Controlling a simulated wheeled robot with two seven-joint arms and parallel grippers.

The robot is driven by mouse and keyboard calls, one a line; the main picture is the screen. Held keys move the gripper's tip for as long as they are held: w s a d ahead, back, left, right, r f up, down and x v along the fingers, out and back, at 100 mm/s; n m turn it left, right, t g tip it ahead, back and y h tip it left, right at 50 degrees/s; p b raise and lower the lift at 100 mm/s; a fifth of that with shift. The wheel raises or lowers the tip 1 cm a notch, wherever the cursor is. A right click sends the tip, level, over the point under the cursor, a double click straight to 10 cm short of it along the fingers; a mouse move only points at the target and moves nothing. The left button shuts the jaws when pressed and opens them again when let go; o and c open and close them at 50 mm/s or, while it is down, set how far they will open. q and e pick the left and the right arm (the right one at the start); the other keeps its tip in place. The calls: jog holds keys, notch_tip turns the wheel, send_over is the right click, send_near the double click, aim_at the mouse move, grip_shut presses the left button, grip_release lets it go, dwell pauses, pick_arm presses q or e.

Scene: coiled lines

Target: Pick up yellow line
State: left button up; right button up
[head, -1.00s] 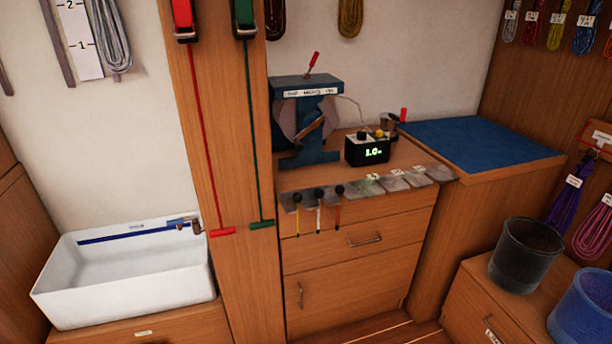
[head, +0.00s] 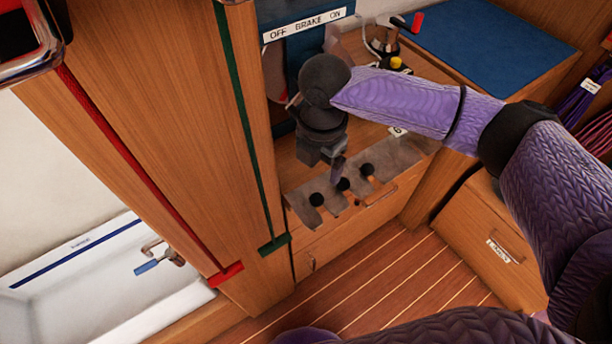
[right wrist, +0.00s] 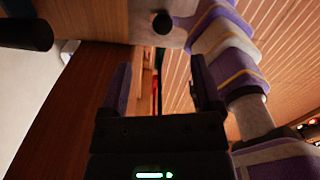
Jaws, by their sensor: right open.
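The yellow line does not show now. In the earlier head view a thin yellow length hung under the leftmost of three black balls on a slotted metal plate (head: 385,160). Now the leftmost ball (head: 317,199), the middle ball (head: 343,184) and the right ball (head: 367,169) show from above, with whatever hangs below them hidden. My right gripper (head: 337,165) points down just above the plate, close to the balls. In the right wrist view the right gripper (right wrist: 160,72) is open and empty, with one black ball (right wrist: 162,22) beyond its fingertips. My left gripper is out of view.
A wooden post with a red line (head: 140,175) and a green line (head: 243,120) stands left of my gripper. Behind it is the blue stand (head: 305,50) labelled OFF BRAKE ON. A blue mat (head: 490,40) lies at the back right. The white sink (head: 90,280) is at lower left.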

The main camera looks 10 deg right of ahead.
aim_at(317, 197)
jog(key=f+b, duration=0.1)
jog(key=f, duration=0.2)
jog(key=f+b, duration=0.1)
jog(key=f, duration=0.2)
jog(key=f+b, duration=0.1)
jog(key=f, duration=0.2)
jog(key=shift+s+a+f, duration=0.2)
jog(key=shift+s+f, duration=0.05)
jog(key=shift+s, duration=0.15)
jog(key=shift+f+b, duration=0.25)
jog(key=shift+b, duration=0.05)
jog(key=shift+r, duration=0.1)
jog(key=shift+c, duration=0.3)
grip_shut()
